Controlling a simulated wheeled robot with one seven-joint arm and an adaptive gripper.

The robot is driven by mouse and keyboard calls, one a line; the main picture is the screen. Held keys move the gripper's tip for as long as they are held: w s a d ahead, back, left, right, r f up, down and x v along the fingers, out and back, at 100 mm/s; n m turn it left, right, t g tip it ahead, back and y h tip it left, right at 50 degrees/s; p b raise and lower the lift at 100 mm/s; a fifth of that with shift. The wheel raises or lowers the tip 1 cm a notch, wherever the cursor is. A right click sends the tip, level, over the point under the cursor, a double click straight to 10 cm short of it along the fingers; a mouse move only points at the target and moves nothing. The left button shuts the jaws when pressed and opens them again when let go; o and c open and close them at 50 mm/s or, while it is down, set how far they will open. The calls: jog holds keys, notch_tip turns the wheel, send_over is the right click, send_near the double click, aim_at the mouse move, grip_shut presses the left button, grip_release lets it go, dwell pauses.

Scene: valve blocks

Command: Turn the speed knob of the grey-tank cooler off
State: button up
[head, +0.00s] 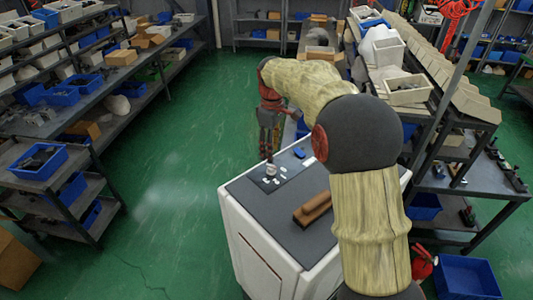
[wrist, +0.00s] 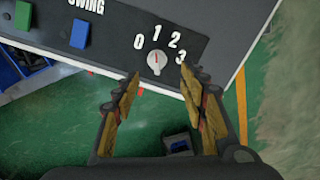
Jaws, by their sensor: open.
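The cooler (head: 252,238) is a white cabinet with a dark grey top, in the lower middle of the head view; I cannot make out a grey tank. Its dark control panel (wrist: 118,52) fills the top of the wrist view. The pale round speed knob (wrist: 156,58) sits below the printed numbers 0, 1, 2 and 3. The knob's red mark points up, roughly at 1. My gripper (wrist: 158,76) is open and empty, its fingertips either side of the knob's lower edge in the picture, apart from it. In the head view my gripper (head: 269,150) hangs over the panel's far edge.
A green button (wrist: 22,15) and a blue button (wrist: 79,33) sit left of the knob near the word SWING. A brown block (head: 312,209) lies on the cooler's top. Shelves with bins (head: 40,162) stand left; a loaded rack (head: 440,130) stands right. Green floor is clear at left.

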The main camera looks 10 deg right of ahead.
aim_at(271, 169)
jog(key=shift+w+f, duration=0.2)
jog(key=shift+w, duration=0.15)
jog(key=shift+f+p, duration=0.6)
jog(key=shift+f, duration=3.15)
jog(key=shift+c, duration=1.2)
grip_shut()
